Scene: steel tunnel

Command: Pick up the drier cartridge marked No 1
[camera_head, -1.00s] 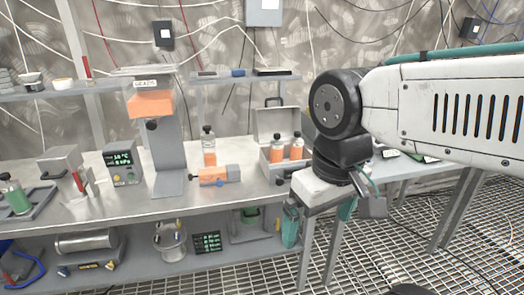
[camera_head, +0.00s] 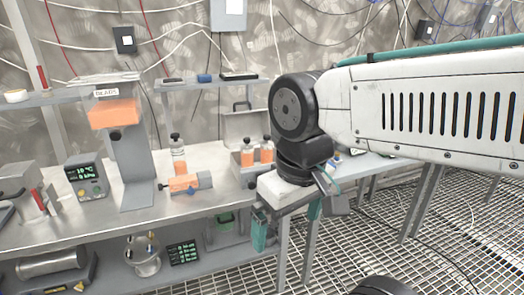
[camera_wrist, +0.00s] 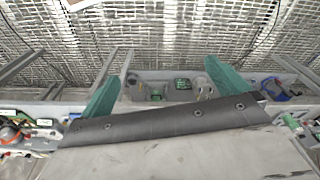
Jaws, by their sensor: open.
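Several orange cartridges with dark caps are in the head view; I cannot read a No 1 mark on any. Two more, a left cartridge (camera_head: 247,156) and a right cartridge (camera_head: 266,152), stand in an open grey case (camera_head: 240,177). My gripper (camera_head: 287,219), with teal fingers, is open at the bench's front edge, in front of and below the case. In the wrist view my gripper (camera_wrist: 165,86) shows nothing between its fingertips.
The steel bench (camera_head: 130,215) carries an orange-topped BEADS dispenser (camera_head: 113,115) and a display box (camera_head: 86,178). Grating floor (camera_head: 340,255) is open at the right.

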